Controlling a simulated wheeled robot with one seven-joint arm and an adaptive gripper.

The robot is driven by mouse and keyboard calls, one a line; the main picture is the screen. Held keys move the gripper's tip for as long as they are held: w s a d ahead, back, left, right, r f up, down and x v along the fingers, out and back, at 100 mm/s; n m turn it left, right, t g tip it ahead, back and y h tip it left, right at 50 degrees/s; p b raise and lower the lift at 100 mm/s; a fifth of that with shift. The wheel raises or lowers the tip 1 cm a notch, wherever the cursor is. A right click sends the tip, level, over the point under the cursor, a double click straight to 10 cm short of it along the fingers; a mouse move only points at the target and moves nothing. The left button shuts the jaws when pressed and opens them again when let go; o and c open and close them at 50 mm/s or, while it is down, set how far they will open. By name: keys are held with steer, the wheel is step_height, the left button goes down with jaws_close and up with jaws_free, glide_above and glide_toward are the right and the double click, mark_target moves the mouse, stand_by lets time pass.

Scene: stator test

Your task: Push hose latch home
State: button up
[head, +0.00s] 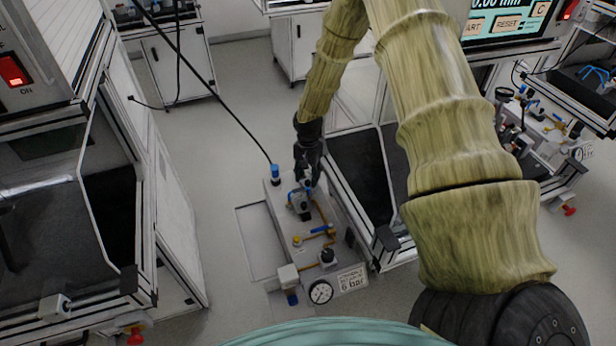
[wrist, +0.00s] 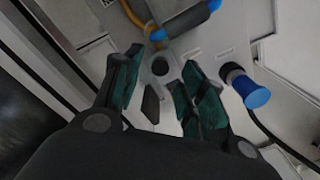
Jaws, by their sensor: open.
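I cannot tell for certain which part is the hose latch. A blue-capped hose connector (head: 276,174) stands at the back left corner of the grey pneumatic panel (head: 275,204), with a black hose rising from it. In the wrist view this blue connector (wrist: 247,90) is right of my fingers, apart from them. My gripper (head: 307,178) points down over the back of the panel, by a small grey fitting with blue parts (head: 300,204). In the wrist view my gripper (wrist: 160,72) has its green-padded fingers spread, with a dark round port between them. Nothing is held.
A pressure gauge (head: 320,292), black knob (head: 327,256) and orange tubing lie on the panel's near half. A blue lever (head: 322,229) sits midway. A dark framed bench (head: 360,165) is close on the right. Grey floor is open on the left.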

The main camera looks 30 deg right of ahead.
steer(key=shift+f, duration=0.95)
jaws_close()
